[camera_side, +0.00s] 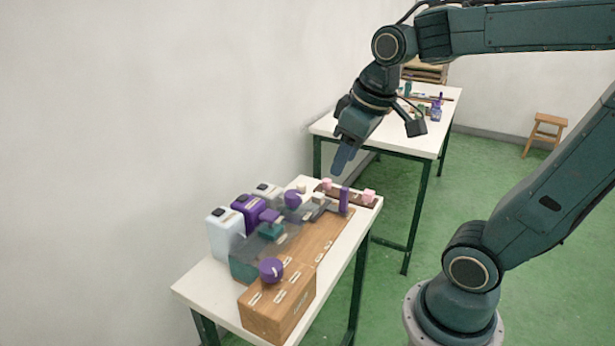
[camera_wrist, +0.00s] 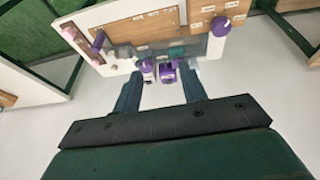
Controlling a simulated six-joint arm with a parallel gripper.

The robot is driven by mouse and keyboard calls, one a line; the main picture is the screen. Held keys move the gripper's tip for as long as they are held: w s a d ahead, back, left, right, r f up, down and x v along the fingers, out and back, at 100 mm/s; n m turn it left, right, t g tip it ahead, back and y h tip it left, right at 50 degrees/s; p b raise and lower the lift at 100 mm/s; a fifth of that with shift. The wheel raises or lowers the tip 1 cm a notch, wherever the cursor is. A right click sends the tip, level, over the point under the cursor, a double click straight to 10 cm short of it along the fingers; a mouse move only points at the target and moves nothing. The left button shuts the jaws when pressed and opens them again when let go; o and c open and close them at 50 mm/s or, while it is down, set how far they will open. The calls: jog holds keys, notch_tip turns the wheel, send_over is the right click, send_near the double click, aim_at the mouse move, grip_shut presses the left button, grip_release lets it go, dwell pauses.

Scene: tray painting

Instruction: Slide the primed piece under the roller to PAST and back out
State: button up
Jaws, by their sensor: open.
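A wooden bench unit (camera_side: 326,232) with small labels, too small to read, lies on the white table. A grey, see-through-looking housing (camera_side: 250,262) runs along its left side; I cannot make out the roller clearly. A purple upright handle (camera_side: 344,200) stands at the far end and shows in the wrist view (camera_wrist: 98,42). Pink blocks (camera_side: 368,196) sit on a dark strip there, and a pale block (camera_side: 318,198) is nearby. I cannot tell which is the primed piece. My gripper (camera_side: 341,168) is open and empty above the far end; its fingers show in the wrist view (camera_wrist: 162,90).
A purple knob (camera_side: 271,269) sits on the near wooden box (camera_side: 278,310). White (camera_side: 225,235) and purple (camera_side: 248,212) jugs stand along the wall side. A second white table (camera_side: 385,130) with small items and a stool (camera_side: 546,132) are behind.

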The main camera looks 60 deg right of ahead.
jog(key=w+d+f+g, duration=0.25)
jog(key=w+d, duration=0.45)
jog(key=d, duration=0.4)
jog(key=g, duration=0.2)
send_over(345, 188)
notch_tip(345, 188, down, 8)
jog(key=r, duration=0.1)
jog(key=shift+f+t+y, duration=0.25)
jog(key=shift+y, duration=0.15)
notch_tip(345, 188, down, 14)
jog(key=shift+r, duration=0.1)
jog(key=shift+c, duration=0.4)
grip_shut()
